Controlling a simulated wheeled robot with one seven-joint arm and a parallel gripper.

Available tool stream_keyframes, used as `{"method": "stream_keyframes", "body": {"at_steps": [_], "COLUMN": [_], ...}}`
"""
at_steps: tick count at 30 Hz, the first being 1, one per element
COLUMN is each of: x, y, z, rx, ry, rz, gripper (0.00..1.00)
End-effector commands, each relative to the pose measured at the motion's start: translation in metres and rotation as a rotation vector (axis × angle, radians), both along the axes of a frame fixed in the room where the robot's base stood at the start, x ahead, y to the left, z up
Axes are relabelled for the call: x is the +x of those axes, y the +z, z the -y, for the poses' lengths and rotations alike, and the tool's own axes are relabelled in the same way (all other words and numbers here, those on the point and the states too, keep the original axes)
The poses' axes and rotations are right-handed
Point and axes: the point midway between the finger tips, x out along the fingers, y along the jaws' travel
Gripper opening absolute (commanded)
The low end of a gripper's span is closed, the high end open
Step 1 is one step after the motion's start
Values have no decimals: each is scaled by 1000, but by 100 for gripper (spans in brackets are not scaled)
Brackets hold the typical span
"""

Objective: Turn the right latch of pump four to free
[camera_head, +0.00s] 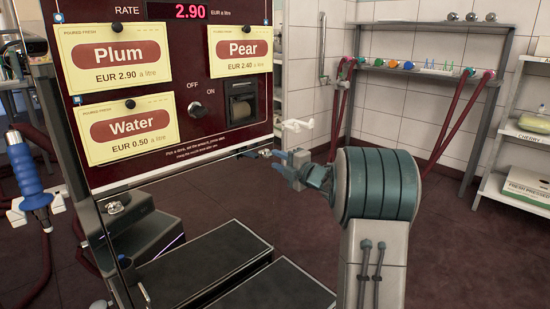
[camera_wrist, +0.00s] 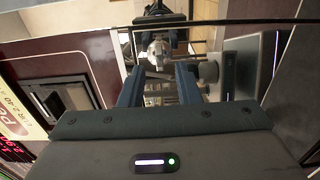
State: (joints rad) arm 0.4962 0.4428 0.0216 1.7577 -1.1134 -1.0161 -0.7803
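My gripper (camera_head: 277,161) is at the lower right edge of the dark red pump panel (camera_head: 185,88). In the wrist view my gripper (camera_wrist: 158,72) has its two blue fingers apart with a gap between them, so it is open. A small metal fitting (camera_head: 264,153) at the panel's lower right corner, just beyond the fingertips, may be the right latch. In the wrist view a pale metal piece (camera_wrist: 158,52) shows between and beyond the fingertips. I cannot tell whether the fingers touch it, nor which way the latch points. No pump number is readable.
The panel carries Plum (camera_head: 116,57), Pear (camera_head: 241,48) and Water (camera_head: 130,124) signs, an OFF/ON knob (camera_head: 195,108) and a slot (camera_head: 241,101). A white spout-like piece (camera_head: 297,125) is just above my gripper. A blue-handled nozzle (camera_head: 27,172) hangs at left.

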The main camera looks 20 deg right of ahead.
Motion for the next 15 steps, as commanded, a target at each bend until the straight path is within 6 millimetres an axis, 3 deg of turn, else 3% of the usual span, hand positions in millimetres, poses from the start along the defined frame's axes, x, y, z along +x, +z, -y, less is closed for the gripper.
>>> {"method": "stream_keyframes", "body": {"at_steps": [9,15], "x": [-69,-95], "y": [3,1], "z": [31,41], "rx": [0,-2], "ry": [-7,-6], "rz": [-3,-1], "gripper": [30,30]}}
